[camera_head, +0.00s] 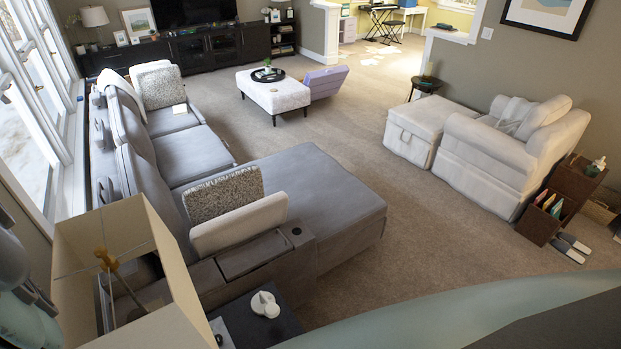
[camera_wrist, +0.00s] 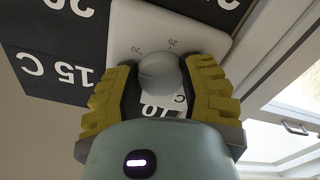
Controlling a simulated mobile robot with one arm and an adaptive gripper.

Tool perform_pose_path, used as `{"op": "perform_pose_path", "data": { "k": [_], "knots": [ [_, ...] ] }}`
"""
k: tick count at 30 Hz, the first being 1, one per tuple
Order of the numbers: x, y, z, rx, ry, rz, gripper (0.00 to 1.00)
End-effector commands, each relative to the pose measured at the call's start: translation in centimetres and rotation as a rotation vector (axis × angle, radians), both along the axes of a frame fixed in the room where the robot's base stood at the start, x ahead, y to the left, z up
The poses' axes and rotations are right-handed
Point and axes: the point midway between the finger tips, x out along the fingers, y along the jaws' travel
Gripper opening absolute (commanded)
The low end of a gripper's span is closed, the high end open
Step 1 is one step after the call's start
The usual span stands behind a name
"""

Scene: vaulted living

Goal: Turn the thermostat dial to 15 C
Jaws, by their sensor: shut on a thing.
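In the wrist view, the thermostat is a white wall plate (camera_wrist: 135,38) with small upside-down scale marks that look like 20 and 25. Its round grey dial (camera_wrist: 158,70) sits between the yellow-and-black fingers of my gripper (camera_wrist: 160,84), which is shut on it with one finger on each side. The dial's pointer and exact setting cannot be read. Dark label panels lie beside the plate; one reads 15 C (camera_wrist: 62,78), upside down. A white label with 10 C (camera_wrist: 165,104) shows between the fingers, partly hidden. The head view shows neither the thermostat nor my gripper.
In the wrist view, a white-framed window or cabinet with a handle (camera_wrist: 294,128) is at right. In the head view, a grey sofa (camera_head: 320,205), a lampshade (camera_head: 105,235), a side table (camera_head: 285,322) and an armchair (camera_head: 495,160) stand around open carpet (camera_head: 420,225).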

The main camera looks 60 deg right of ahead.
Motion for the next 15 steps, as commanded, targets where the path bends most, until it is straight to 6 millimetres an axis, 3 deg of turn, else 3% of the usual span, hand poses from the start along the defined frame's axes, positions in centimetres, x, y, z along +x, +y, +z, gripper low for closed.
{"op": "perform_pose_path", "data": {
  "k": [15],
  "knots": [
    [0.04,0.0,-0.05,-0.158,-0.371,-0.002,0.07]
  ]
}}
